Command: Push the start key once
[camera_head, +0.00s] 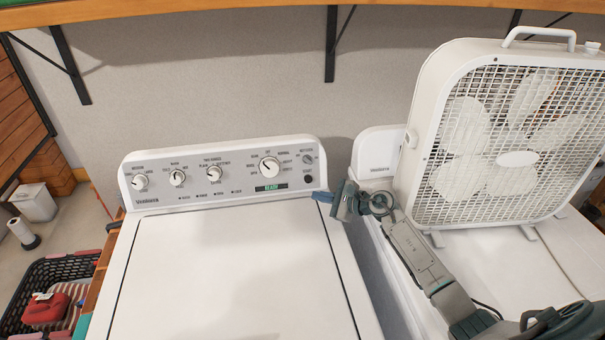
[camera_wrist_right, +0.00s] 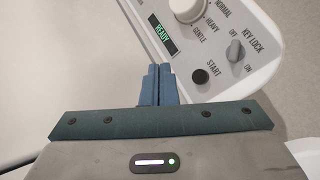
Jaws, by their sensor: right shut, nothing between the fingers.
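The start key is a round black button (camera_wrist_right: 200,76) labelled START on the white control panel (camera_head: 225,177) of the washer. In the head view the start key (camera_head: 308,179) is small, at the panel's right end. My right gripper (camera_head: 318,196) is shut and empty, its blue fingertips near the panel's lower right edge, just below the key. In the wrist view the shut fingers (camera_wrist_right: 158,72) point at the panel, left of the key and apart from it in the picture. A green READY display (camera_wrist_right: 163,38) is lit. My left gripper is not in view.
A key lock knob (camera_wrist_right: 235,50) and a large dial (camera_wrist_right: 187,8) sit close to the start key. A white box fan (camera_head: 500,135) stands on the neighbouring machine at the right. A shelf edge (camera_head: 250,10) runs above. The washer lid (camera_head: 230,270) is clear.

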